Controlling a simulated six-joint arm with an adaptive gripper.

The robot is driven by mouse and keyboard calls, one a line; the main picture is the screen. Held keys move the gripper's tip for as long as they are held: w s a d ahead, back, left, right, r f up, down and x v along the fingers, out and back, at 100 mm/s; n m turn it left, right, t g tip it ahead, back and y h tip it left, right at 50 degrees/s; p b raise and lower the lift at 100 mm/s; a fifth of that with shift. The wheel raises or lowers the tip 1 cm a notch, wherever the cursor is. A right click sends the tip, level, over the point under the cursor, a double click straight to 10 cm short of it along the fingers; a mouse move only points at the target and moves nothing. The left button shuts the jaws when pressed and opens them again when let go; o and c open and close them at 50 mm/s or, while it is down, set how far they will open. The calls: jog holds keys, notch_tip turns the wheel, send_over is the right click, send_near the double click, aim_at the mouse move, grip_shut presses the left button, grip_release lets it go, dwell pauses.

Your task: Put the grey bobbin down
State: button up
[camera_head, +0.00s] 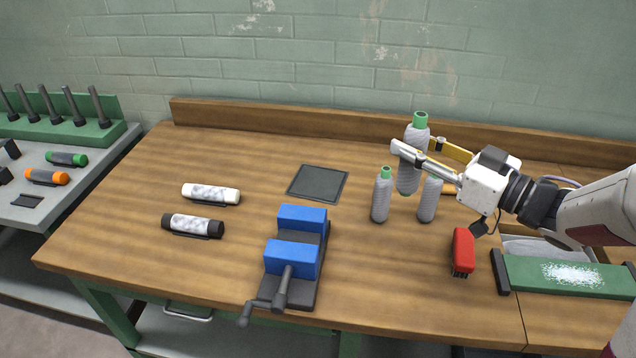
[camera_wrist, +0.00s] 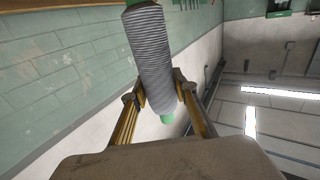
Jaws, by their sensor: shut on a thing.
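The grey bobbin (camera_head: 411,178), wound in grey thread with green ends, is between the fingers of my gripper (camera_head: 425,150). My gripper is shut on it near its green top end, coming from the right. The bobbin looks upright in the head view; whether its lower end touches the bench cannot be told. In the wrist view the bobbin (camera_wrist: 152,45) runs up out of the frame between my gripper's fingers (camera_wrist: 160,93). Two smaller grey bobbins stand on the bench, one with a green top (camera_head: 381,200), the other (camera_head: 428,203) partly hidden by my gripper.
A dark square mat (camera_head: 318,183) lies left of the bobbins. A blue vise (camera_head: 293,255), a red brush (camera_head: 462,251), a white roll (camera_head: 211,194) and a black-ended roll (camera_head: 193,225) are on the wooden bench (camera_head: 130,225). Bare wood lies around the mat.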

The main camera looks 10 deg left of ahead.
jog(key=w+a+m+t+h, duration=0.1)
jog(key=w+a, duration=0.3)
jog(key=w, duration=0.4)
jog(key=w+a+m+t, duration=0.1)
jog(key=w+a, duration=0.4)
jog(key=w, duration=0.3)
jog(key=w+a+m+t+h, duration=0.1)
jog(key=w+a, duration=0.4)
jog(key=a, duration=0.3)
jog(key=w+a+t+h, duration=0.1)
jog(key=w+a, duration=0.4)
jog(key=a, duration=0.2)
notch_tip(320, 180, down, 11)
jog(key=shift+w, duration=0.1)
notch_tip(320, 180, down, 6)
jog(key=shift+f, duration=0.15)
jog(key=shift+f, duration=1.85)
jog(key=shift+f, duration=0.2)
